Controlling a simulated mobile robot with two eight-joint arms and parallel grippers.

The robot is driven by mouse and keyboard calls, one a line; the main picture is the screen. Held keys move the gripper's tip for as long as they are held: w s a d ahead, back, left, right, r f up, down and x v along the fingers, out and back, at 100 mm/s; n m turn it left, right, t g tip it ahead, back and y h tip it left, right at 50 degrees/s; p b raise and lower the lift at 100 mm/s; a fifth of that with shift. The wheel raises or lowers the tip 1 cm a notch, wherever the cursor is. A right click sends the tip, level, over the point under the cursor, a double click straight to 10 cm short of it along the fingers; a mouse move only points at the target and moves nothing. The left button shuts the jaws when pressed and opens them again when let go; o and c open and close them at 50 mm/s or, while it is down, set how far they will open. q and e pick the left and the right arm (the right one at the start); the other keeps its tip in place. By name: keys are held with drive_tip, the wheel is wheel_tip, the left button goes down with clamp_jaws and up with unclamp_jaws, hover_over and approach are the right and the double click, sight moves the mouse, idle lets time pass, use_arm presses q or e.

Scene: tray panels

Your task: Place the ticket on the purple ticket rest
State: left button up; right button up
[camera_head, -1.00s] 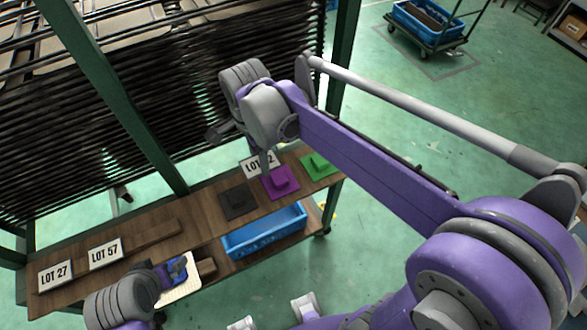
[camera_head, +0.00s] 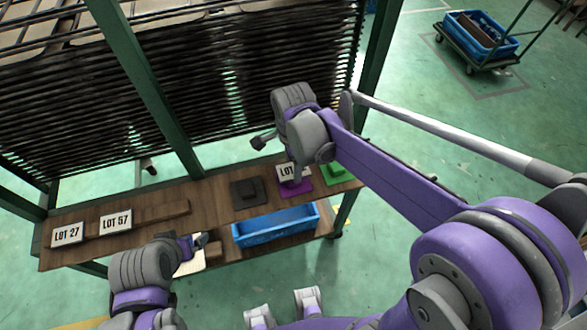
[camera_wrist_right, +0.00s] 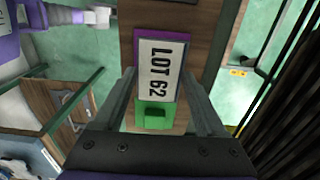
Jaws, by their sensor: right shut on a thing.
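The ticket (camera_head: 287,173), a white card marked LOT 62, is held in my right gripper (camera_head: 298,172). It shows clearly in the right wrist view (camera_wrist_right: 160,75), between the two fingers of the right gripper (camera_wrist_right: 160,88). The purple ticket rest (camera_head: 300,189) is a flat purple base on the wooden shelf, mostly covered by the ticket. In the right wrist view only a purple strip (camera_wrist_right: 137,47) shows beside the card. Whether the ticket touches the rest, I cannot tell. My left gripper (camera_head: 198,242) is low at the left, over the shelf's front edge; its fingers are unclear.
A dark grey rest (camera_head: 248,193) stands left of the purple one and a green rest (camera_head: 334,175) stands right. Cards LOT 27 (camera_head: 67,235) and LOT 57 (camera_head: 115,222) stand at the shelf's left. A blue bin (camera_head: 275,226) sits in front. A green post rises behind.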

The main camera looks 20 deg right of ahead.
drive_tip(key=shift+f, duration=1.4)
drive_tip(key=shift+f, duration=0.2)
drive_tip(key=o, duration=1.3)
drive_tip(key=shift+c, duration=0.2)
drive_tip(key=shift+r, duration=0.1)
drive_tip(key=shift+r, duration=0.3)
wheel_tip(320, 180, up, 10)
drive_tip(key=r, duration=0.1)
drive_tip(key=s+d+f+n+t, duration=0.2)
drive_tip(key=s+d+f+n, duration=0.1)
drive_tip(key=s+n, duration=0.3)
drive_tip(key=s+d+f+n+t, duration=0.3)
drive_tip(key=s+n, duration=0.4)
drive_tip(key=n, duration=0.4)
drive_tip(key=shift+s+d+f+n+t+p, duration=0.2)
drive_tip(key=shift+d+f+n+t+p, duration=0.1)
drive_tip(key=shift+f+p, duration=0.15)
